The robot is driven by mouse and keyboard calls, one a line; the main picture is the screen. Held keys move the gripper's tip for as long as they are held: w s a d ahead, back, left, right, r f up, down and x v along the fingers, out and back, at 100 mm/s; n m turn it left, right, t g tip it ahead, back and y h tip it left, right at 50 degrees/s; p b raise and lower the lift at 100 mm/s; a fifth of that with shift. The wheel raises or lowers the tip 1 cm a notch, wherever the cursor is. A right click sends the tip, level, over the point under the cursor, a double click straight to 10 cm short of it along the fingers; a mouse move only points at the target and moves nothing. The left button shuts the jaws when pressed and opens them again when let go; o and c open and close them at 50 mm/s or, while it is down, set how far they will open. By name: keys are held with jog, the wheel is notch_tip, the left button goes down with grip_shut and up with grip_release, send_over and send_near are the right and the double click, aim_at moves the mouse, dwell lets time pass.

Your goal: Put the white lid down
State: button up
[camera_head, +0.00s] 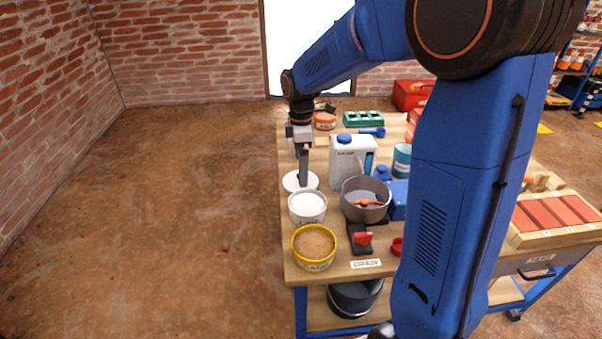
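The white lid (291,183) is a round flat disc at the left edge of the wooden workbench, just behind an open white tub (307,207) of white powder. My gripper (303,184) points straight down, with its dark fingers at the middle of the lid. The fingers overlap in this view, so I cannot tell whether they are shut on a part of the lid. The lid looks level. I cannot tell whether it rests on the bench or hangs slightly above it.
A yellow-rimmed tub (315,246) of sand stands in front. A grey pot (365,199) and a white jug (350,158) with a blue cap stand close on the right. An orange tub (325,120) and green box (363,118) are behind. Floor (200,220) left of the bench is clear.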

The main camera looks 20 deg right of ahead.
notch_tip(320, 180, up, 8)
jog(key=shift+f, duration=0.25)
